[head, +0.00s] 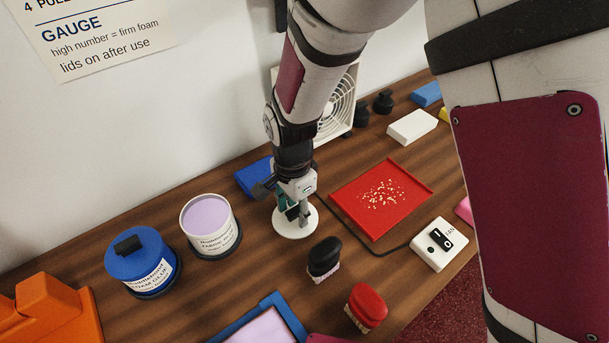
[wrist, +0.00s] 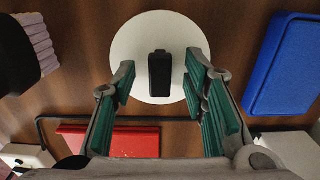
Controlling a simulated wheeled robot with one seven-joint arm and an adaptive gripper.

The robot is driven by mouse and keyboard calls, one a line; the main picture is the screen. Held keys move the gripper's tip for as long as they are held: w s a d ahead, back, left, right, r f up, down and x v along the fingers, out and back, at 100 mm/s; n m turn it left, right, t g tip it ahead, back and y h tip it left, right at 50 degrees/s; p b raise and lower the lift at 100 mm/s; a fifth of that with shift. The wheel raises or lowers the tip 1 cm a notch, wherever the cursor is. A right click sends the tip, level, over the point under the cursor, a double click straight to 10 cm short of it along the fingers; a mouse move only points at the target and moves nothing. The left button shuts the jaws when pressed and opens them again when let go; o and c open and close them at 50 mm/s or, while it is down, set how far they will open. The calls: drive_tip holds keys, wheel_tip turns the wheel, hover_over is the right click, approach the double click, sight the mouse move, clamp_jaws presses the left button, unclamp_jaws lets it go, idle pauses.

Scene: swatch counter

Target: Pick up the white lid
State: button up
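The white lid (wrist: 135,35) is a flat round disc with a black upright knob (wrist: 160,72) at its middle. It lies on the wooden counter, and it also shows in the head view (head: 294,226) below my gripper. My gripper (wrist: 163,88) is open, with its green-padded fingers apart on either side of the knob, not touching it in the wrist view. In the head view the gripper (head: 293,213) points down over the lid and hides the knob. I cannot tell the exact height of the fingertips.
An open white tub (head: 210,224) and a blue-lidded tub (head: 142,261) stand left of the lid. A red tray (head: 350,205) with pale bits lies to the right. A black brush (head: 324,257) and a blue block (wrist: 285,65) flank the lid. A black cable (head: 376,252) runs nearby.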

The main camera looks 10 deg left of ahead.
clamp_jaws()
idle(0.3)
